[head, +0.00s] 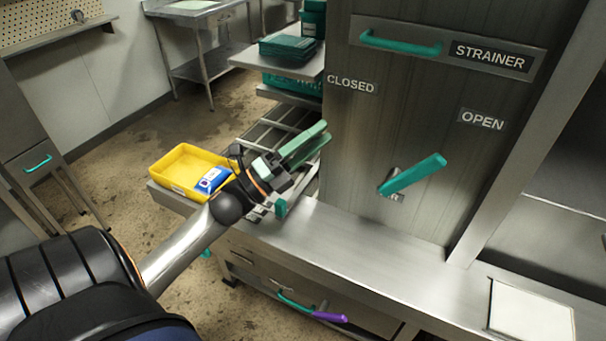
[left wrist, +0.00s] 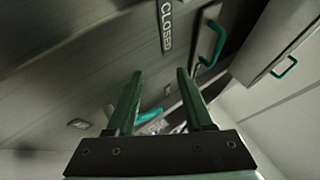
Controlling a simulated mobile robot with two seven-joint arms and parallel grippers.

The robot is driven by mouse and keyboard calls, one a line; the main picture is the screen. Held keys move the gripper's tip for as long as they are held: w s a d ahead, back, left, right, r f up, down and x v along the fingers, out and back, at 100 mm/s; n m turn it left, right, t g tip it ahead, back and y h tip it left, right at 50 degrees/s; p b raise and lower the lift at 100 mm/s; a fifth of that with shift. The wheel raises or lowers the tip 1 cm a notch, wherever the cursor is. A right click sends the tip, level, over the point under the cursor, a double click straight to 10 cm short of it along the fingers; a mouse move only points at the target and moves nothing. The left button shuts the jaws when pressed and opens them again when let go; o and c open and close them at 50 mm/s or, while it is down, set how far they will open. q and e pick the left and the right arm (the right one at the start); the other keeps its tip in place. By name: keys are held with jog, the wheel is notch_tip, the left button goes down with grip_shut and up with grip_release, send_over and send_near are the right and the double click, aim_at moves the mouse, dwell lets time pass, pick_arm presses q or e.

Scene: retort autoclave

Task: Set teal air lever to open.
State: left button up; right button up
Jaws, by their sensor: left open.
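The teal air lever (head: 415,174) is on the grey metal panel, its pivot at lower left and its handle slanting up and right. The handle points roughly toward the OPEN label (head: 482,120); the CLOSED label (head: 351,86) is up and left of the pivot. The lever hides part of its own label. My left gripper (head: 322,133) is left of the lever, apart from it, with green fingers open and empty. In the left wrist view, the lever (left wrist: 150,115) shows beyond and between the open fingers (left wrist: 160,75). My right gripper is not in view.
A STRAINER drawer (head: 450,50) with a teal handle is above the lever. A steel ledge (head: 350,235) runs below the panel. A yellow tray (head: 180,172) with a blue-and-white packet (head: 213,180) lies behind my left wrist. A purple-tipped handle (head: 330,317) is below the ledge.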

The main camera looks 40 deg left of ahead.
pick_arm(q)
jog(key=s+d+f+n+g+y, duration=0.1)
jog(key=f+n+g+y, duration=0.2)
jog(key=f+n, duration=0.3)
jog(key=s+f+n+g+y, duration=0.2)
jog(key=f+n+y, duration=0.1)
jog(key=f+n, duration=0.3)
jog(key=s+d+f+n+g+y, duration=0.1)
jog(key=f+n+g+y, duration=0.2)
jog(key=f+n+y, duration=0.1)
jog(key=shift+s+d+f+n+g, duration=0.1)
jog(key=shift+d+f+n+g, duration=0.05)
jog(key=shift+f+n, duration=0.4)
jog(key=shift+s+d+f+n+g, duration=0.15)
jog(key=shift+f+n, duration=0.2)
jog(key=shift+f, duration=0.3)
jog(key=shift+s+d+f+n+g+h, duration=0.1)
jog(key=shift+s+d+f+n+g, duration=0.55)
jog(key=shift+s+f, duration=0.4)
jog(key=shift+s+d+f+n+g+h, duration=0.1)
jog(key=shift+s+d+f+n+g, duration=0.4)
jog(key=shift+s+d+f+g, duration=0.45)
jog(key=shift+s+d+f+n+g+h, duration=0.1)
jog(key=shift+s+d+f+n+g, duration=0.45)
jog(key=shift+s+f, duration=0.55)
jog(key=shift+s+r, duration=0.1)
